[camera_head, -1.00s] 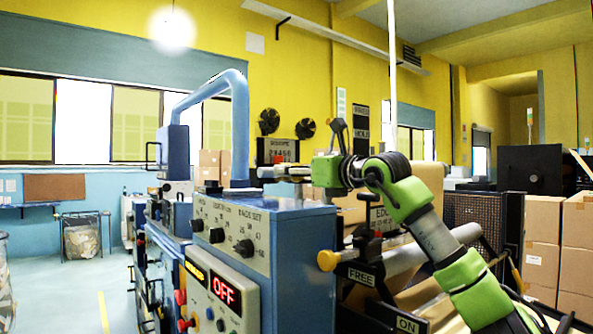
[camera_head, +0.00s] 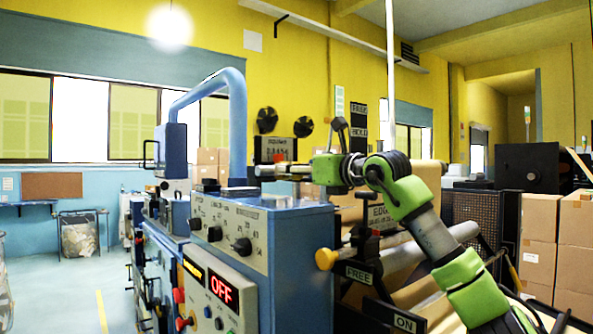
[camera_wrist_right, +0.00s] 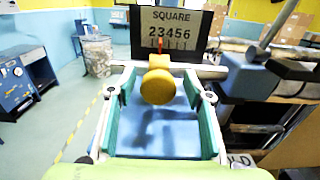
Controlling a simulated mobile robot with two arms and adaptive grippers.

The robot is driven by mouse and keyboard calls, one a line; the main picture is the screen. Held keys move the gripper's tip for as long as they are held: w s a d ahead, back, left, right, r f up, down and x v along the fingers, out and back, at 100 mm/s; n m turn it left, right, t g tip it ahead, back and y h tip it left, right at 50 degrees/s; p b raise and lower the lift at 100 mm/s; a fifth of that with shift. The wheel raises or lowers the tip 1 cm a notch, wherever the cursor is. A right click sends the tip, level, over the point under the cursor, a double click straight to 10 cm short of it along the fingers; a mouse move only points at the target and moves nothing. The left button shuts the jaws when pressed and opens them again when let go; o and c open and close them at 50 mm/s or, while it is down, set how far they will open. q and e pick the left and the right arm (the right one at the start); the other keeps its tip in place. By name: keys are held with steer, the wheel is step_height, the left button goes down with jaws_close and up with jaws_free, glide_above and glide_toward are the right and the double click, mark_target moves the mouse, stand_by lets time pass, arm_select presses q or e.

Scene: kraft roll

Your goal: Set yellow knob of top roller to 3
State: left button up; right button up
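In the right wrist view, a yellow knob (camera_wrist_right: 158,85) sits in front of a black scale plate (camera_wrist_right: 172,30) marked SQUARE with the numbers 2 to 6. A small red pointer (camera_wrist_right: 159,44) stands below the numbers, roughly under the 3; its exact reading is too small to tell. My right gripper (camera_wrist_right: 160,90) is open, with a finger on each side of the knob and gaps between. In the head view, my right gripper (camera_head: 272,172) is just below the same scale plate (camera_head: 274,149). My left gripper is not in view.
A blue machine cabinet (camera_head: 285,255) with dark dials and a red OFF display (camera_head: 221,290) stands below the gripper. Another yellow knob (camera_head: 327,259) is beside the FREE label (camera_head: 360,275). Cardboard boxes (camera_head: 556,245) stand at the right. The floor at the left is mostly clear.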

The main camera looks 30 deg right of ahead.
steer(key=s, duration=1.2)
steer(key=shift+d, duration=0.45)
